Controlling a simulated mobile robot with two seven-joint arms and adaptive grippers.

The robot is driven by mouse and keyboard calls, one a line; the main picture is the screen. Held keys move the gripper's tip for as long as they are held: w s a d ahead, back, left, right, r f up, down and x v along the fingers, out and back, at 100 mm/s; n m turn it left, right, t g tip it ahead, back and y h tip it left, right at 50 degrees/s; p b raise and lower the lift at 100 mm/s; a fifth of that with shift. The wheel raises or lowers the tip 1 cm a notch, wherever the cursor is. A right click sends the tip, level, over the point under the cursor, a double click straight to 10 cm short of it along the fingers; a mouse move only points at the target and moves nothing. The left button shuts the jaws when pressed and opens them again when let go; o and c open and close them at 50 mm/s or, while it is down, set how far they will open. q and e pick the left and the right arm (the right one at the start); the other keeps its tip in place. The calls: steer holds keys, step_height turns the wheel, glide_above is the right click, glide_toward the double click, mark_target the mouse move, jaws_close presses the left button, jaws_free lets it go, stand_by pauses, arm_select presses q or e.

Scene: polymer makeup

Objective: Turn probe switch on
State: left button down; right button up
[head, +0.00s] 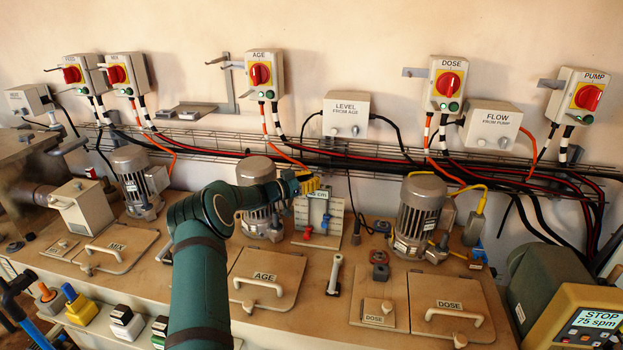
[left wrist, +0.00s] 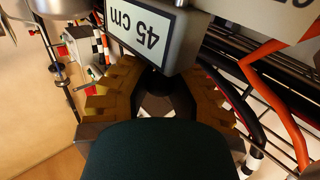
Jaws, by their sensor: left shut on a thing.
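My left gripper (head: 308,184) has yellow fingers and reaches over the AGE tank's motor to a small panel (head: 300,212) with blue and red parts. In the left wrist view, its yellow fingers (left wrist: 156,84) close around a dark rounded part just below a grey box with a "45 cm" label (left wrist: 143,30). The gripper is shut on that dark part, mostly hidden by the fingers and the box. I cannot tell from the label whether it is the probe switch. My right gripper is not in view.
Red rotary switches for AGE (head: 260,74), DOSE (head: 448,84) and PUMP (head: 587,97) are on the wall above a wire cable tray. The LEVEL box (head: 346,115) hangs above the panel. The DOSE motor (head: 418,212) stands right of it. Cables run behind.

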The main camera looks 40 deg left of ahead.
arm_select(q)
steer(key=shift+w+r, duration=0.1)
steer(key=shift+r, duration=0.65)
steer(key=c, duration=0.9)
jaws_free()
steer(key=shift+o, duration=0.4)
steer(key=shift+s+a+f, duration=0.1)
steer(key=shift+s+f, duration=0.1)
steer(key=shift+f, duration=0.15)
steer(key=v, duration=1.2)
steer(key=shift+r, duration=0.2)
